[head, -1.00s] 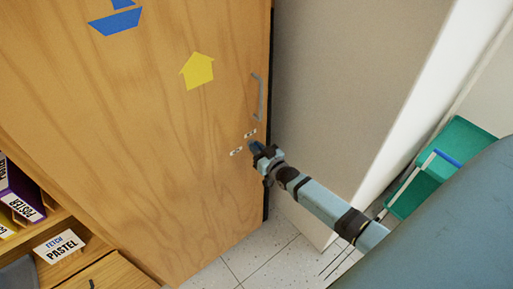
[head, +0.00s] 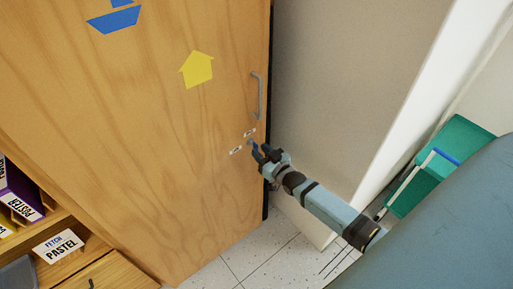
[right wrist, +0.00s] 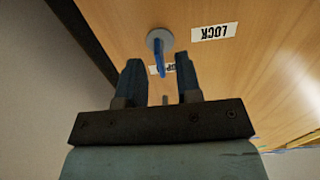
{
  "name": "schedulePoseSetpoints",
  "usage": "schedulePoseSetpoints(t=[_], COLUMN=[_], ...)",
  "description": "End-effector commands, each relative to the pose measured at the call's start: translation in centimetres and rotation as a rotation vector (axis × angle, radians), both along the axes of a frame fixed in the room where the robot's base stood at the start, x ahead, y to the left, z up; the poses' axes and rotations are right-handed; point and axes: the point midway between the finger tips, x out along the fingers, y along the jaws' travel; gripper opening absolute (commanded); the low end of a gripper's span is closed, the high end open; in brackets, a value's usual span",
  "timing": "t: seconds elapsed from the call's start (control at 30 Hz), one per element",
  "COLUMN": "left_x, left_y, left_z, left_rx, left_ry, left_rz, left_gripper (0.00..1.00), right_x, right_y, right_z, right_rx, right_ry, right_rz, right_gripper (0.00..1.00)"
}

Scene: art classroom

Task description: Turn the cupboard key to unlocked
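The wooden cupboard door (head: 180,170) fills the left and middle of the head view. Its blue key (right wrist: 158,58) sits in a round grey lock (right wrist: 158,38) in the right wrist view. A "LOCK" label (right wrist: 214,31) lies to the right of the lock, upside down. A second label (right wrist: 162,69), partly hidden behind the key, shows only "OP". My right gripper (right wrist: 160,72) is open, its fingers on either side of the key's line, with the key's end near the fingertips and not gripped. In the head view this gripper (head: 259,151) is beside the labels. My left gripper is out of view.
A grey handle (head: 257,96) is on the door above the lock. A pale wall (head: 345,90) stands close to the right of the door. A green bin-like object (head: 440,165) is farther right. Shelves with a "PASTEL" card (head: 59,247) are at lower left.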

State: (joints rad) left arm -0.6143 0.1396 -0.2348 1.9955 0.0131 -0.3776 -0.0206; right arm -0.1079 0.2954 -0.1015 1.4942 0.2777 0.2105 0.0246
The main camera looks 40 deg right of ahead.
Motion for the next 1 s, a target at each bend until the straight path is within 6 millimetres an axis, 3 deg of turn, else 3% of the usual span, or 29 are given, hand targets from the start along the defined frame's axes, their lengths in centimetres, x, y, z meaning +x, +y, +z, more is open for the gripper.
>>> schedulePoseSetpoints(t=[0.2, 0.43, 0.6, 1.0], left_x=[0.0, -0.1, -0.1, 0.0], left_y=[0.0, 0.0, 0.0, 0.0], left_z=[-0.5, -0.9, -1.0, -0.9], left_rx=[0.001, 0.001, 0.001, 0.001], left_ry=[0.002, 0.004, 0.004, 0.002], left_rz=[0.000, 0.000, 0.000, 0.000], left_gripper=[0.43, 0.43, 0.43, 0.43], right_x=[-5.4, -9.4, -10.7, -10.9], right_y=[-0.4, -0.8, -0.9, -0.9], right_z=[-0.2, -0.1, 0.0, 0.0], right_rx=[0.000, 0.000, 0.000, 0.000], right_ry=[0.003, 0.002, 0.001, 0.000], right_rz=[0.000, 0.000, 0.000, 0.000], right_gripper=[0.32, 0.32, 0.32, 0.32])
